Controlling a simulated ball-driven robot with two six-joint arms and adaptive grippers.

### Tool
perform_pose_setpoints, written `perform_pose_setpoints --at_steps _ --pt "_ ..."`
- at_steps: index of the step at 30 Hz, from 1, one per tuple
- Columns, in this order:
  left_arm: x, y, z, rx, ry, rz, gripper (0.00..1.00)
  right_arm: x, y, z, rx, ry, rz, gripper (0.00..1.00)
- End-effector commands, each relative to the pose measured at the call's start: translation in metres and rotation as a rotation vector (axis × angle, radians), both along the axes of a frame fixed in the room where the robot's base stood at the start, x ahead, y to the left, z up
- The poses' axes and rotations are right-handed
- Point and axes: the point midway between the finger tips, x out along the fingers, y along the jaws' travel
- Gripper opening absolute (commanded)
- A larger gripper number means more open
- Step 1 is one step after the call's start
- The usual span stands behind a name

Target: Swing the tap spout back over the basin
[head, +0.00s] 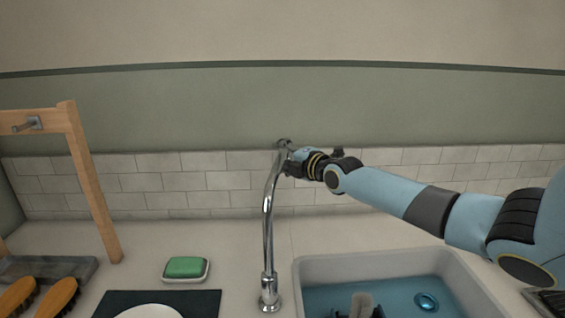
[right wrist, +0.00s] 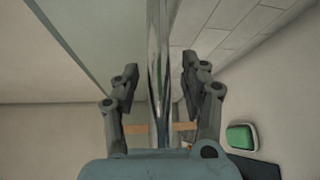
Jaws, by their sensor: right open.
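The chrome tap (head: 268,225) stands on the counter just left of the basin (head: 375,262). Its tall spout rises from the base and leans slightly right near the top, left of the basin in the head view. My right gripper (head: 288,163) is at the upper part of the spout, coming from the right. In the right wrist view the spout (right wrist: 158,60) runs between the two fingers of the open right gripper (right wrist: 160,82), with a gap on each side. Part of the spout's top is hidden by the gripper. My left gripper is not in view.
The basin holds blue water (head: 395,298) and a grey and dark object (head: 361,305). Left of the tap are a green soap on a dish (head: 186,267), a dark mat (head: 205,301) with a white plate, brushes (head: 57,297) and a wooden frame (head: 92,190). The tiled wall (head: 185,182) stands behind.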

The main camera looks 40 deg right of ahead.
Motion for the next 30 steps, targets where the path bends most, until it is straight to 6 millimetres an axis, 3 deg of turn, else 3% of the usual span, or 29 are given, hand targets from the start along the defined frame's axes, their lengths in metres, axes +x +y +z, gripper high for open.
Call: perform_pose_setpoints --at_steps 7,17,30 --pt "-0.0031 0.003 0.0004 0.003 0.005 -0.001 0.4 0.0002 0.0 0.0008 -0.001 0.0 0.0 0.42" --pt "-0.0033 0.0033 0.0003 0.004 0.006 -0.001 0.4 0.0001 0.0001 0.0005 -0.001 0.0 0.0 0.0" --pt "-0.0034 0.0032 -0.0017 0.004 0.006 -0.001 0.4 0.0025 0.0012 0.0003 -0.002 -0.002 0.001 0.0"
